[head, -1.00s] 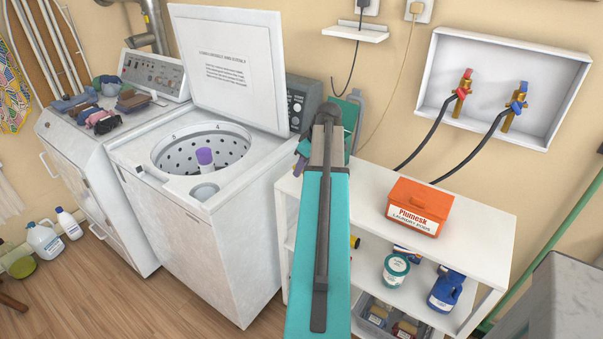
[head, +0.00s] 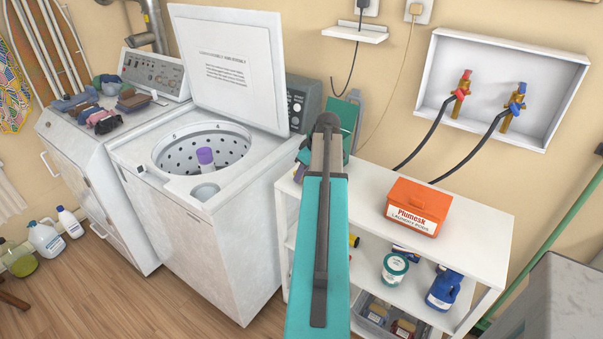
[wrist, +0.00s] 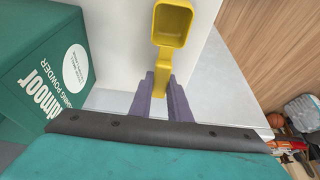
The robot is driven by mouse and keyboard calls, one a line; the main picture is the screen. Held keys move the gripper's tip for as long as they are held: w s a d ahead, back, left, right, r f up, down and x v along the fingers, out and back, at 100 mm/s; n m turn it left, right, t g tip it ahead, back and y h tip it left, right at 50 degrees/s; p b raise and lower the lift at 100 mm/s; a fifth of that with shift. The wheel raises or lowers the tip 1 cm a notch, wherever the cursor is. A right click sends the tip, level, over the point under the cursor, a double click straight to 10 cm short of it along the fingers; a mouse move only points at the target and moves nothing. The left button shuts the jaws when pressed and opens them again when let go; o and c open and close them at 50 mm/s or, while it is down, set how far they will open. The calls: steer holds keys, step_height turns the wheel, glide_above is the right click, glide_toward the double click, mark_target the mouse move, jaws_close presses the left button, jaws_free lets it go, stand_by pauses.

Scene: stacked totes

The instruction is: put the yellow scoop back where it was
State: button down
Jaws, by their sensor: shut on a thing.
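The yellow scoop (wrist: 172,25) shows in the wrist view, with its bowl away from me and its handle between the purple fingers of my gripper (wrist: 163,92). The gripper is shut on the handle. A green washing powder box (wrist: 38,65) stands close on the left of the scoop, with a gap between them. In the head view the box (head: 345,112) shows partly behind my arm at the back of the white shelf unit. My arm hides the scoop there. Whether the scoop touches the white surface below it, I cannot tell.
The white shelf unit (head: 470,215) has an orange laundry pods box (head: 417,207) on top, right of my arm. Tubs and bottles stand on its lower shelves. The washer (head: 215,250) with its lid up is on the left. The front of the shelf top looks clear.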

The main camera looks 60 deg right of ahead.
steer(key=shift+f, duration=0.15)
steer(key=shift+f, duration=0.2)
steer(key=c, duration=1.7)
jaws_free()
steer(key=shift+o, duration=0.2)
steer(key=shift+r, duration=0.25)
steer(key=b+v, duration=0.2)
steer(key=v, duration=1)
